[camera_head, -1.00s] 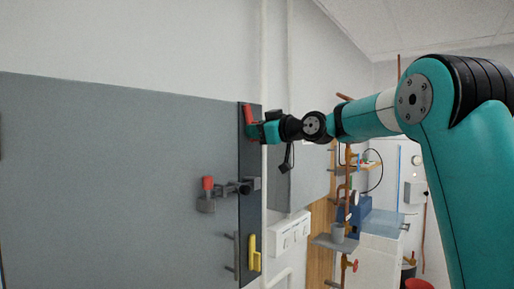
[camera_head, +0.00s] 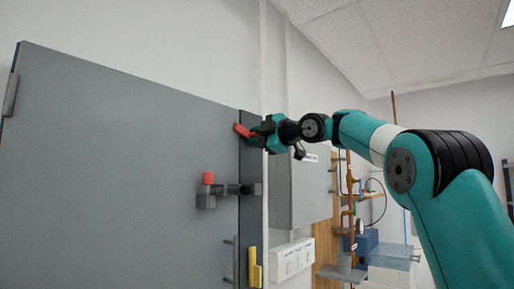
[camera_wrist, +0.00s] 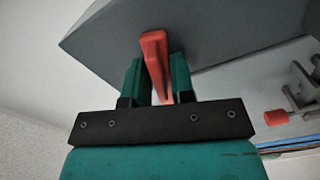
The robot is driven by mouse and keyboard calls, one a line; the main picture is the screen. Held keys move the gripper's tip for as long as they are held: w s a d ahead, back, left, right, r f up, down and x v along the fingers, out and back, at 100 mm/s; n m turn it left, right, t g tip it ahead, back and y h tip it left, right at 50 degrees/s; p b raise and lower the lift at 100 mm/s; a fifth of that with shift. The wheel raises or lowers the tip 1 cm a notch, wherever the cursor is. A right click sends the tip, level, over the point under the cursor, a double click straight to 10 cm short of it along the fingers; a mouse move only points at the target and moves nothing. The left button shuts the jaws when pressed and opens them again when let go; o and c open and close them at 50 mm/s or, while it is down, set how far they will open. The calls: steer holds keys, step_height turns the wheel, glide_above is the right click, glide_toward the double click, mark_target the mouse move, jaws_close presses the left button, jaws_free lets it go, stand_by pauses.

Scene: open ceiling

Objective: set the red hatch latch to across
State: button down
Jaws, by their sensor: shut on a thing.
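The red hatch latch (camera_head: 241,129) is on the dark strip at the upper right edge of the grey hatch panel (camera_head: 110,160). Its lever slants, with the free end up and to the left, between upright and level. My gripper (camera_head: 255,133) reaches in from the right and is shut on the latch. In the wrist view the red latch (camera_wrist: 155,55) stands between the two green fingers of my gripper (camera_wrist: 157,82). The latch's pivot is hidden by the gripper.
A grey bolt with a red knob (camera_head: 208,179) sits lower on the panel. A yellow latch (camera_head: 254,268) and a grey pull bar (camera_head: 236,262) are below it. A white vertical pipe (camera_head: 264,60) runs close by the gripper. A grey wall box (camera_head: 305,190) is to the right.

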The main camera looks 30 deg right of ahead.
steer(key=shift+f+n+b, duration=0.15)
steer(key=shift+n+b, duration=0.7)
steer(key=shift+n, duration=0.85)
steer(key=c, duration=1.2)
jaws_free()
steer(key=shift+s, duration=0.1)
steer(key=b+v, duration=0.4)
steer(key=v, duration=1.3)
